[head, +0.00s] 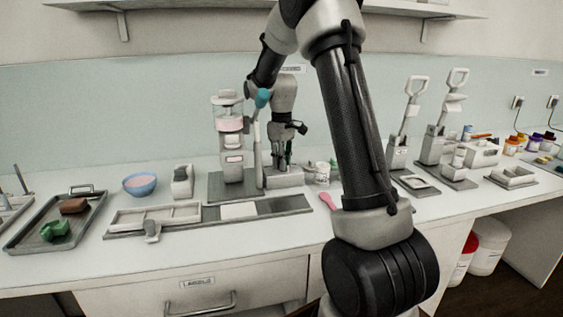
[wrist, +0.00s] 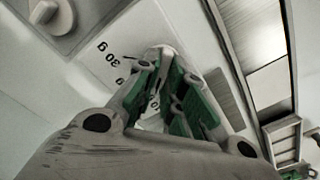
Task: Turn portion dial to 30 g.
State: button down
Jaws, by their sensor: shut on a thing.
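The 30 g mark (wrist: 108,53) is printed on a pale panel in the wrist view, with more marks beside it partly covered by my fingers. My gripper (wrist: 163,62) reaches down to this panel, its green-padded fingers close together at the tips. It is shut on the portion dial, which is mostly hidden between the fingertips, so its pointer cannot be read. In the head view my gripper (head: 283,163) points straight down onto a low pale box (head: 284,180) beside the dispenser (head: 232,155).
Another round knob (wrist: 52,18) is on the panel at the upper left of the wrist view. A lever with a blue knob (head: 263,98) stands close left of my gripper. A white cup (head: 322,173) is to the right. A blue bowl (head: 140,184) is further left.

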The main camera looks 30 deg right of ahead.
jog(key=m, duration=0.4)
jog(key=shift+d, duration=0.15)
jog(key=m, duration=0.4)
jog(key=shift+d, duration=0.15)
jog(key=m, duration=0.4)
jog(key=shift+d, duration=0.1)
jog(key=shift+s+d+m, duration=0.1)
jog(key=shift+m, duration=2.1)
jog(key=c, duration=1.5)
grip_release()
